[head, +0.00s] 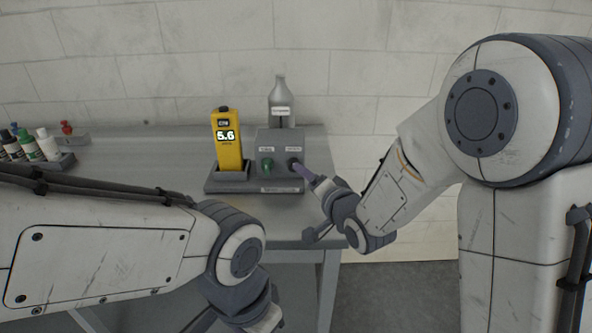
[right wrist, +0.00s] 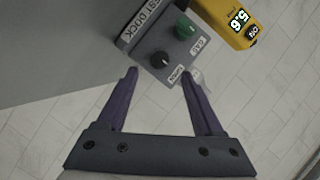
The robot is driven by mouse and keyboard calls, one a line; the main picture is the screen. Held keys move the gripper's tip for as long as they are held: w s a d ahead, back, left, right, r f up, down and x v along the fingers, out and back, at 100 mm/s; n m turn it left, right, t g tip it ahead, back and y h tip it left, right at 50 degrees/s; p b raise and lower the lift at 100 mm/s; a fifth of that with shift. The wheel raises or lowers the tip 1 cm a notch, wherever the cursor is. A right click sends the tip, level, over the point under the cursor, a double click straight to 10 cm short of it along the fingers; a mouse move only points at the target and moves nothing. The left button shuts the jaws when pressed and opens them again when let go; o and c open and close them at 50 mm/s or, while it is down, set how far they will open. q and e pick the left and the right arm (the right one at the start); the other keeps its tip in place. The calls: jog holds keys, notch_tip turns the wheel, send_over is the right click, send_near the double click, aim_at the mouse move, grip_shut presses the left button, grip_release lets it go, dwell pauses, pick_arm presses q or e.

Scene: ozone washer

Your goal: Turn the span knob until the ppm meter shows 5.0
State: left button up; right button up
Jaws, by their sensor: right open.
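The yellow ppm meter (head: 227,146) stands upright in the grey dock (head: 284,185) and reads 5.6; its top also shows in the right wrist view (right wrist: 232,22). The dock's face carries a green knob (head: 267,165) and a black knob (head: 293,164). In the right wrist view the black knob (right wrist: 160,62) has a small label beside it that seems to read SPAN, and the green knob (right wrist: 185,28) lies beyond it. My right gripper (right wrist: 159,72) is open and empty, its purple fingertips either side of the black knob; contact cannot be told. My left gripper's fingers are out of frame.
A grey bottle (head: 282,100) stands behind the dock. Several small bottles (head: 30,145) sit in a rack at the table's left, with a red-topped item (head: 67,128) behind. The metal table (head: 150,158) is clear between rack and dock. Its right edge lies just past the dock.

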jog(key=x, duration=0.7)
jog(key=shift+w+a+p, duration=0.1)
jog(key=shift+a+p, duration=0.05)
jog(key=shift+p, duration=0.15)
grip_shut()
